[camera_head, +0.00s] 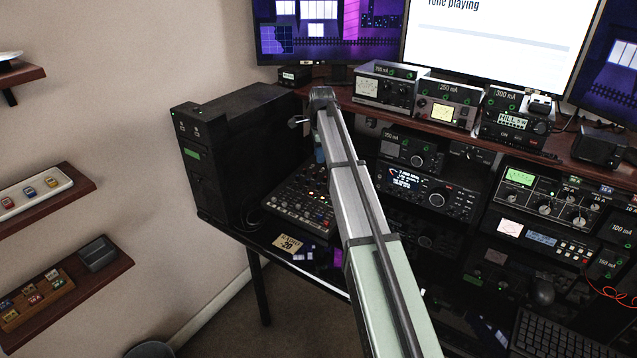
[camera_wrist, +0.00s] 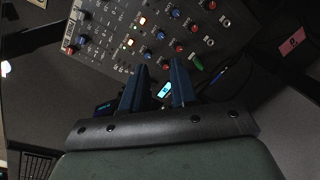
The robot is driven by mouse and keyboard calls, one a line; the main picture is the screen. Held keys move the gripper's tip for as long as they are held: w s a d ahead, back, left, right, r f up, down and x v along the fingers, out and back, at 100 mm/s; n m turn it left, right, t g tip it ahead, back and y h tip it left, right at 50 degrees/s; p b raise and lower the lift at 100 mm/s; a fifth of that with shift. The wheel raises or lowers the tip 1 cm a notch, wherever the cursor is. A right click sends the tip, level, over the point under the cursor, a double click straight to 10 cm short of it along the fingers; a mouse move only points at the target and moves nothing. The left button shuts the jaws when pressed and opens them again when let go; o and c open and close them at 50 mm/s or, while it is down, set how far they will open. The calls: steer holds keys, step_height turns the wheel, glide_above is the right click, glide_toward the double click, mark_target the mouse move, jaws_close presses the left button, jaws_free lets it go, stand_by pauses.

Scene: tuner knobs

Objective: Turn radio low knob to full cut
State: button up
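The mixer panel (camera_head: 300,203) sits on the desk right of the black tower, with many small knobs. In the wrist view the mixer (camera_wrist: 135,30) shows rows of blue, red and grey knobs and a few lit buttons. The labels are too small to read, so I cannot tell which knob is the radio low one. My gripper (camera_wrist: 158,65) has its two blue fingers apart with nothing between them. Its tips overlap the mixer's lower edge in the picture; I cannot tell whether they touch it. In the head view my arm hides most of the gripper.
A tan card reading "RADIO -20" (camera_head: 289,243) lies at the desk's front edge. The black tower (camera_head: 230,150) stands close on the left. Stacked radios (camera_head: 425,192) stand to the right, under a shelf (camera_head: 450,128) bearing small meters. The floor in front is clear.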

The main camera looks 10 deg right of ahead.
mark_target(318, 184)
steer(key=f, duration=0.4)
steer(key=w+f, duration=0.1)
steer(key=f, duration=0.4)
steer(key=w+f, duration=0.1)
steer(key=f, duration=0.3)
steer(key=shift+f, duration=0.25)
steer(key=shift+c, duration=0.2)
jaws_close()
